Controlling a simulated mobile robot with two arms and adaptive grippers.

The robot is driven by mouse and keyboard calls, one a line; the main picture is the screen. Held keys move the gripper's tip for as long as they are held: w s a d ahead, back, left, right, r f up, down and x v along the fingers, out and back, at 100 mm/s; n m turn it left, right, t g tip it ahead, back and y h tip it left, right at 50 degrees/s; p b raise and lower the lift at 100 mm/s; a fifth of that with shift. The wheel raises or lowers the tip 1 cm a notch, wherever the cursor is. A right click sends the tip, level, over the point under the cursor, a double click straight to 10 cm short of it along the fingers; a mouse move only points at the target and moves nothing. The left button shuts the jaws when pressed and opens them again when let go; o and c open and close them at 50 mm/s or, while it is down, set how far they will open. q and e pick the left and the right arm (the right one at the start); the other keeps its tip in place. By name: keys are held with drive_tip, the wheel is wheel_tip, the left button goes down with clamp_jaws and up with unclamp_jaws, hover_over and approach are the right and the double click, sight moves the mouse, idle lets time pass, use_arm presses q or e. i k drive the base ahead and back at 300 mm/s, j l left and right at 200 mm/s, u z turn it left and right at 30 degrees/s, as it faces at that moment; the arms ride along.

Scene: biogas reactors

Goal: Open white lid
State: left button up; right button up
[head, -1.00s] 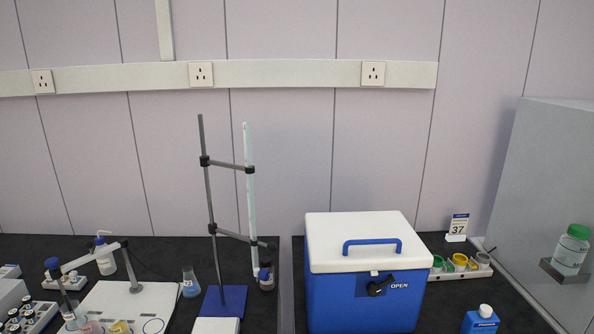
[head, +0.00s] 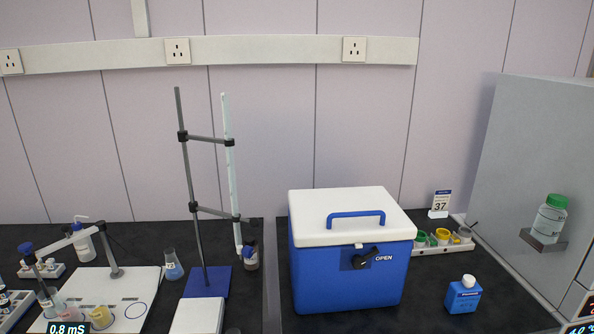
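The white lid (head: 300,212) is shut on top of a blue cooler box (head: 312,292) right of the middle of the head view. A blue carry handle (head: 356,213) stands on the lid. A black latch (head: 366,260) sits on the front face of the box just under the lid, beside the word "OPEN". Neither of my grippers shows in the head view.
A stand with a blue base (head: 232,281) and a tall glass tube is left of the box. A blue bottle (head: 463,297) stands to the right. A rack with coloured cups (head: 456,247) lies behind it. A jar (head: 549,219) sits on a wall shelf. Bench between box and bottle is clear.

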sight(347, 207)
drive_tip(key=l, duration=1.4)
drive_tip(key=u, duration=0.05)
